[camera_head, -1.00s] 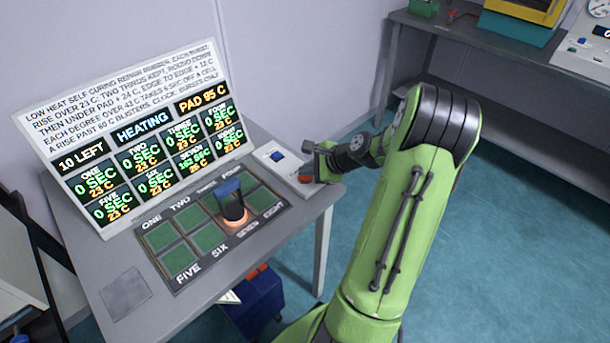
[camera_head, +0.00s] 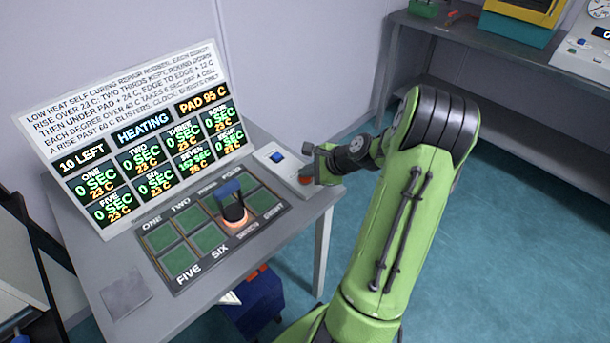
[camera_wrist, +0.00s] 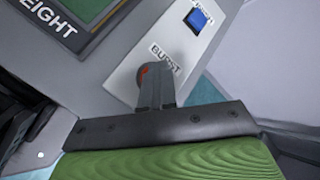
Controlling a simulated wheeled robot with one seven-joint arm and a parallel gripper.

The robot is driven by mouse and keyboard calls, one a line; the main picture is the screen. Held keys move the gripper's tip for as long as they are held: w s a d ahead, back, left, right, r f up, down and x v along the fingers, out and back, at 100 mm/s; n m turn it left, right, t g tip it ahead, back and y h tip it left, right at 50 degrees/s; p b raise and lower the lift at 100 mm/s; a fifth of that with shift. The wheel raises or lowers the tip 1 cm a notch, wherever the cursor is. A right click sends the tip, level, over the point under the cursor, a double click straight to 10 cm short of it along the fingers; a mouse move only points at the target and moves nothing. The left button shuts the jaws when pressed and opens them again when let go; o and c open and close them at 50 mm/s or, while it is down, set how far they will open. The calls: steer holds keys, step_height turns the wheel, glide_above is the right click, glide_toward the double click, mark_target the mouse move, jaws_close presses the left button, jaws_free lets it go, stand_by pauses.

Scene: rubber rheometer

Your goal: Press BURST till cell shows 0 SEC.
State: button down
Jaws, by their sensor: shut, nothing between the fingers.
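My gripper (camera_head: 308,166) is shut and empty, its fingers pointing down at the red BURST button (camera_head: 305,181) on the white control box. In the wrist view the fingertips (camera_wrist: 157,68) cover most of the button, and a red sliver (camera_wrist: 143,71) shows beside them; whether it is pressed down is hidden. The display board (camera_head: 150,150) reads 10 LEFT, HEATING and PAD 95 C. Its SEVEN cell (camera_head: 193,163) reads roughly 182 SEC, blurred; the other cells show 0 SEC and 23 C. A blue-handled pad (camera_head: 232,203) with a glowing orange base stands at SEVEN on the green cell grid.
A blue button (camera_head: 277,157) sits on the same box (camera_head: 268,152), behind BURST; it also shows in the wrist view (camera_wrist: 198,19). A flat grey square (camera_head: 125,294) lies at the table's front left. A blue bin (camera_head: 260,298) stands under the table. A bench (camera_head: 450,40) stands at right.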

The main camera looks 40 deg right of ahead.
mark_target(308, 179)
steer(key=shift+r+p, duration=0.7)
steer(key=shift+r, duration=0.1)
step_height(308, 179, up, 5)
steer(key=p, duration=0.5)
steer(key=shift+r, duration=0.15)
